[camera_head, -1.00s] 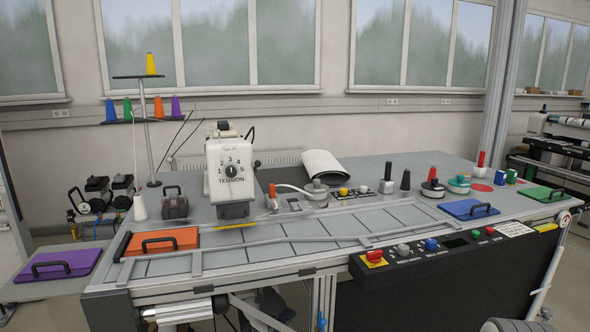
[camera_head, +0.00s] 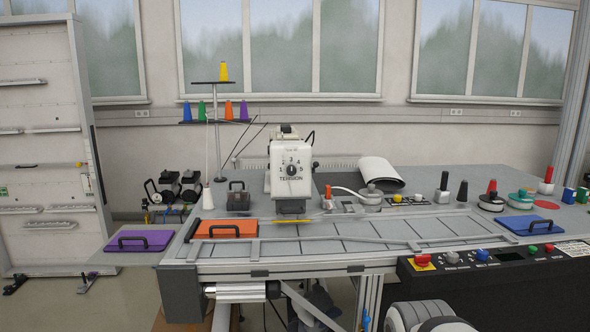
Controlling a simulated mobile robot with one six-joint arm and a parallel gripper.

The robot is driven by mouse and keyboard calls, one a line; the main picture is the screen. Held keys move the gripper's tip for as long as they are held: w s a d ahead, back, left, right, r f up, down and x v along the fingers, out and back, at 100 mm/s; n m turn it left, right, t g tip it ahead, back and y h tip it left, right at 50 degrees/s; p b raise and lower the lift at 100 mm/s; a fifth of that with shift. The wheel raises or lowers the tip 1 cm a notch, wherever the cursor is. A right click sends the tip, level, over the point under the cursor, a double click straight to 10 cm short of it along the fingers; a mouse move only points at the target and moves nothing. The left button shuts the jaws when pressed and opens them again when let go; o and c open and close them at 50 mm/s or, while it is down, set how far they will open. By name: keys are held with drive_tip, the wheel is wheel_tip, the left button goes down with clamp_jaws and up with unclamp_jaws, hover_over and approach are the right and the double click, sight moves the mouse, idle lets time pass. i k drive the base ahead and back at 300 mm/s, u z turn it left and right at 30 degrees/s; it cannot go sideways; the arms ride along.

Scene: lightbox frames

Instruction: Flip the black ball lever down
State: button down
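The black ball lever is too small to pick out with certainty. A thin black lever (camera_head: 310,138) sticks up at the right side of the white sewing machine head (camera_head: 291,168), which has a TENSION dial on its front. A short black-topped handle on a pale base (camera_head: 443,188) stands upright farther right on the table, and could also be the lever. I cannot tell whether either ends in a ball. My gripper is not in view, and nothing is seen touching these levers.
The grey worktable (camera_head: 330,250) carries an orange plate (camera_head: 210,229) and a blue plate (camera_head: 520,229) with handles. A purple plate (camera_head: 112,245) is at the left. A thread stand (camera_head: 216,140) rises behind. A black control panel (camera_head: 450,270) is along the right front edge.

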sight(316, 164)
drive_tip(key=i, duration=1)
drive_tip(key=u, duration=0.1)
